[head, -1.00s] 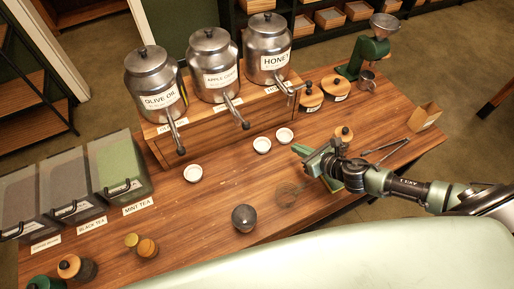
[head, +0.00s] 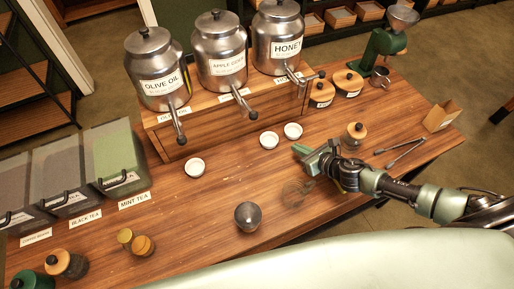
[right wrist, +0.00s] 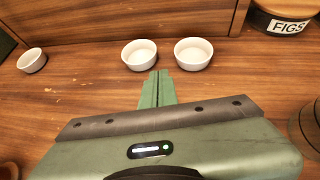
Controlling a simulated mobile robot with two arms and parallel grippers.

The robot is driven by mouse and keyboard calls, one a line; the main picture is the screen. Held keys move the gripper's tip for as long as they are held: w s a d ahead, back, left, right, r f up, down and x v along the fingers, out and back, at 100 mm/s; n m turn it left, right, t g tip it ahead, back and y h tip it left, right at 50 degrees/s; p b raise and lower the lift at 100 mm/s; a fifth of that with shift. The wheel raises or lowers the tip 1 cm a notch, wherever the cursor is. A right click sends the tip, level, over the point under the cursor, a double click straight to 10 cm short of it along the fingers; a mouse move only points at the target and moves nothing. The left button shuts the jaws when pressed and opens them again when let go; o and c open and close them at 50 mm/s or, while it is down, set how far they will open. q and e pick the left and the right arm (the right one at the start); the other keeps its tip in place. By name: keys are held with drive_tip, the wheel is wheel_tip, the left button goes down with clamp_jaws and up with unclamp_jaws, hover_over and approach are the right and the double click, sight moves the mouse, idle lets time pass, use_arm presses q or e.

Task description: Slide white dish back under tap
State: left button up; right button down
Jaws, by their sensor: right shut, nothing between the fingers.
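Three small white dishes stand on the wooden table in front of the dispensers: a left dish (head: 194,168), a middle dish (head: 269,140) and a right dish (head: 293,131). They also show in the right wrist view as the left dish (right wrist: 31,60), the middle dish (right wrist: 139,54) and the right dish (right wrist: 193,53). My right gripper (head: 300,149) is shut and empty, low over the table on the near side of the middle and right dishes. In the right wrist view its fingertips (right wrist: 158,74) point at the gap between them. Taps are on the olive oil (head: 181,138), apple cider (head: 252,114) and honey (head: 312,76) dispensers.
A wooden-lidded jar (head: 355,134) stands close beyond my right wrist, with tongs (head: 400,153) to its right. A dark round bowl (head: 248,216) stands near the front edge. The wooden dispenser stand (head: 215,124) rises behind the dishes. The table between the left and middle dishes is clear.

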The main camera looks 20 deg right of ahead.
sight(261, 149)
drive_tip(key=shift+d+b+x, duration=0.2)
drive_tip(key=shift+b+x, duration=0.25)
drive_tip(key=shift+x, duration=1.1)
drive_tip(key=shift+d+b+x, duration=0.15)
drive_tip(key=shift+b+x, duration=0.2)
drive_tip(key=shift+x, duration=0.35)
drive_tip(key=shift+d+b+x, duration=0.1)
drive_tip(key=shift+b+x, duration=0.2)
drive_tip(key=shift+x, duration=0.45)
drive_tip(key=shift+w+a, duration=0.15)
drive_tip(key=shift+w, duration=0.9)
drive_tip(key=shift+w+a, duration=0.1)
drive_tip(key=shift+w, duration=0.9)
drive_tip(key=shift+s+a+p, duration=0.2)
drive_tip(key=shift+a+p, duration=0.35)
drive_tip(key=shift+a, duration=0.85)
drive_tip(key=shift+s+a+p, duration=0.2)
drive_tip(key=shift+a+p, duration=0.3)
drive_tip(key=shift+a, duration=0.9)
drive_tip(key=shift+s+a+f+p, duration=0.1)
drive_tip(key=shift+a+p, duration=0.15)
drive_tip(key=shift+a, duration=0.8)
drive_tip(key=shift+s+a+p, duration=0.15)
drive_tip(key=shift+a+p, duration=0.05)
drive_tip(key=shift+a, duration=0.85)
